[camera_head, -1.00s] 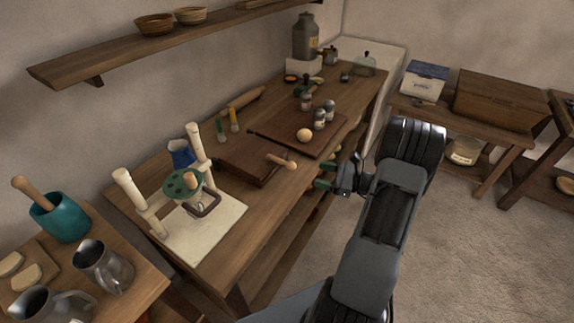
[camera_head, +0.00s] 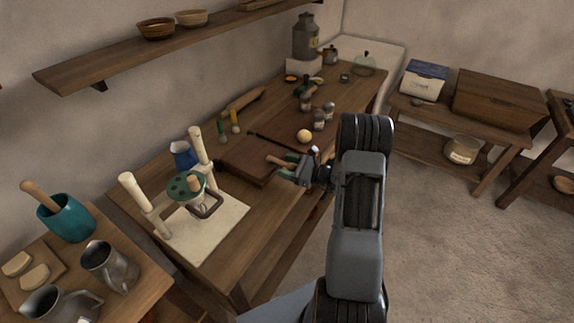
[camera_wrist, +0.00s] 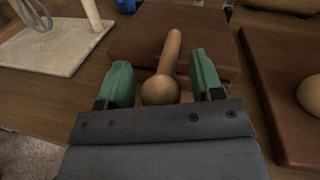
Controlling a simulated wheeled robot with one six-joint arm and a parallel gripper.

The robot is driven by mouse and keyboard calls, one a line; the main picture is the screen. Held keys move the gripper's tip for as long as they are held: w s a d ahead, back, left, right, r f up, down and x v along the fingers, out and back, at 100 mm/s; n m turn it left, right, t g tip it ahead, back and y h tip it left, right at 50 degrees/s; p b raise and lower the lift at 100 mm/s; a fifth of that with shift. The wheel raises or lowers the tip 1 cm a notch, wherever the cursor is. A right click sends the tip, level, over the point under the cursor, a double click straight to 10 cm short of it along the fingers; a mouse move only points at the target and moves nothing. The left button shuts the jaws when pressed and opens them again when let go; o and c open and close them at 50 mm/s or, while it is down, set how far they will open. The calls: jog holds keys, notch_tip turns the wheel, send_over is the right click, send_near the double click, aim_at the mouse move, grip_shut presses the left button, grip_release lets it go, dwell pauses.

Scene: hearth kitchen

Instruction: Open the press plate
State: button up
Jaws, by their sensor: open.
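The press is a dark brown wooden block (camera_head: 240,160) on the long table, with a pale wooden handle (camera_head: 277,161) pointing out over its front edge. Its upper plate appears to lie flat and closed. In the wrist view the plate (camera_wrist: 205,38) is beyond my fingers, and the handle (camera_wrist: 170,55) with its round knob runs between them. My gripper (camera_head: 291,168) is at the handle's knob end. Its green fingers (camera_wrist: 162,78) are open on both sides of the knob, with a gap visible on each side. The lower part of the press is partly hidden.
A dark board (camera_head: 325,128) with a pale ball (camera_head: 304,136) and jars lies right of the press. A pale slab (camera_head: 215,235) with two posts and a green-topped whisk device stands to the left. A rolling pin (camera_head: 244,99) lies behind. Floor at right is clear.

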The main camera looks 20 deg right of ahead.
jog(key=shift+w+a, duration=0.1)
grip_shut()
dwell(0.7)
